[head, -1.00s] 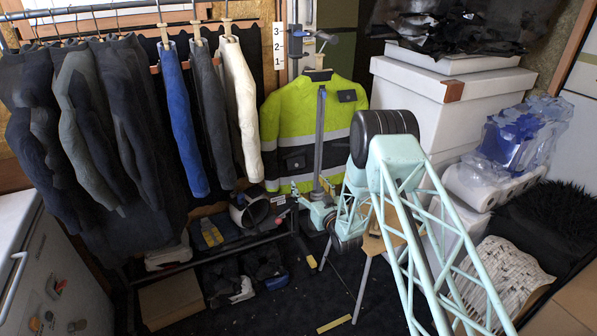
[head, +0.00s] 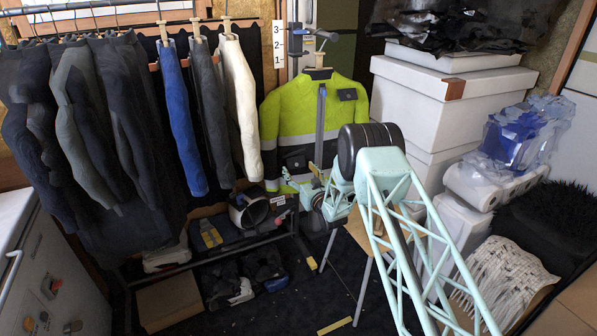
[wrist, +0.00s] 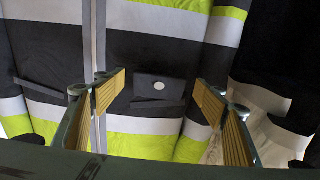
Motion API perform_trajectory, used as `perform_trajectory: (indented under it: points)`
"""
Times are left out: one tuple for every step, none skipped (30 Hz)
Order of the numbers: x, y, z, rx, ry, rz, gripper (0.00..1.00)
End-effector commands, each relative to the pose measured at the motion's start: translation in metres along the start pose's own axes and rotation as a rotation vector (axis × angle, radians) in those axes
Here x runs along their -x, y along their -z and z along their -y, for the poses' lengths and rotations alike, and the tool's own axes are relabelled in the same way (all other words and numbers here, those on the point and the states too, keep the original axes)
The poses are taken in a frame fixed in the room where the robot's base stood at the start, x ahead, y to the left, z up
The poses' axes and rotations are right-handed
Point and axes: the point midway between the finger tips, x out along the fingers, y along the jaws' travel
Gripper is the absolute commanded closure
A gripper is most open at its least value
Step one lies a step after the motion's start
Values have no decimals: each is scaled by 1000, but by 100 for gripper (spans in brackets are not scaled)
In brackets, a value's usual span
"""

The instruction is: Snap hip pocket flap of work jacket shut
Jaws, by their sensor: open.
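The lime, white and black work jacket (head: 335,118) hangs from a stand in the head view. In the wrist view, a dark hip pocket flap (wrist: 140,86) with a pale round snap (wrist: 160,87) lies on the jacket's black band. The flap hangs down over its pocket; I cannot tell whether the snap is engaged. My gripper (wrist: 161,92) is open and empty, its yellow-padded fingers on either side of the flap and apart from each other. In the head view, my arm hides part of the jacket's lower right.
Several dark garments (head: 85,125), blue trousers (head: 183,120) and a white garment (head: 241,110) hang at left. White boxes (head: 440,100) are stacked at right. A stand leg (head: 363,290) reaches the dark floor below my arm.

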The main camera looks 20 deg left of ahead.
Motion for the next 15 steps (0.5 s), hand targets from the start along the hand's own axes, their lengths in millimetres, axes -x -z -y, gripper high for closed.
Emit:
perform_trajectory:
  points:
    - [-2, 0, 0, 0, 0, -1, 35]
    - [-3, 0, 0, 0, 0, -1, 35]
    - [-4, 0, 0, 0, 0, -1, 35]
    - [-5, 0, 0, 0, 0, -1, 35]
    - [-5, 0, 0, 0, 0, -1, 35]
    - [-6, 0, 0, 0, 0, -1, 35]
    - [-6, 0, 0, 0, 0, 0, 35]
    - [-6, 0, 0, 0, 0, 0, 35]
    - [-6, 0, 0, 0, 0, 0, 35]
    - [-6, 0, 0, 0, 0, 0, 35]
    - [-6, 0, 0, 0, 0, 0, 35]
    - [-6, 0, 0, 0, 0, 0, 35]
    - [-6, 0, 0, 0, 0, 0, 35]
    - [-6, 0, 0, 0, 0, 0, 35]
    - [-6, 0, 0, 0, 0, 0, 39]
